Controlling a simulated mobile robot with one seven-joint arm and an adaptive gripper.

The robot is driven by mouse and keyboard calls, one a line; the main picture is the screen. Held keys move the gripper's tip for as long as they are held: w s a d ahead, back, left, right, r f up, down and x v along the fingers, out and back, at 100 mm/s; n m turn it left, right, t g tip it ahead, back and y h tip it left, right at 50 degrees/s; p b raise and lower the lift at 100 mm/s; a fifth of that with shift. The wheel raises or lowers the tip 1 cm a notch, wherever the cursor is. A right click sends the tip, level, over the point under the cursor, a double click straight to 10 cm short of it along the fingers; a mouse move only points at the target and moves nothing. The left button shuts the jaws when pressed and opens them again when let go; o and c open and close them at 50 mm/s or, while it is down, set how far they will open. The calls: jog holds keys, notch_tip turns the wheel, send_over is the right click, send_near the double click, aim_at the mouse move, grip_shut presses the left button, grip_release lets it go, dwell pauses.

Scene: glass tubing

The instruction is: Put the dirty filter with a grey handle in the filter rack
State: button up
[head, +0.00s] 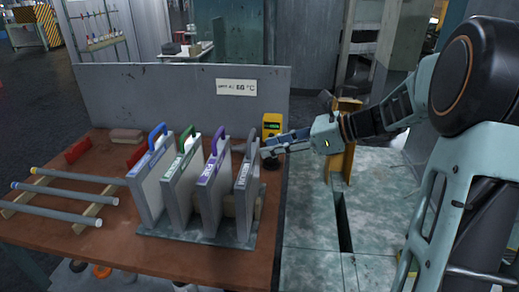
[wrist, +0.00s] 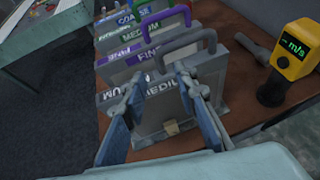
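The grey-handled filter (head: 243,190) stands upright at the right end of the filter rack (head: 190,240) in the head view. Whether it is seated in a slot cannot be told. In the wrist view the same filter (wrist: 163,108) has a label that is partly covered, reading "MEDI", and its grey handle (wrist: 208,36) arches above. My gripper (head: 268,148) is just right of the filter's upper part. In the wrist view my gripper (wrist: 160,73) has its two fingers apart, in front of the filter's face. I see nothing held. Contact cannot be told.
Filters with blue (head: 148,180), green (head: 182,180) and purple (head: 212,185) handles stand in a row. A yellow meter (wrist: 294,50) stands on the brown table (head: 185,268) beside the grey-handled filter. Glass tubes (head: 70,192) lie on supports at left. A grey panel (head: 170,90) stands behind.

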jog(key=v, duration=0.6)
jog(key=shift+d+r, duration=0.15)
jog(key=shift+d, duration=0.2)
jog(key=shift+s, duration=0.15)
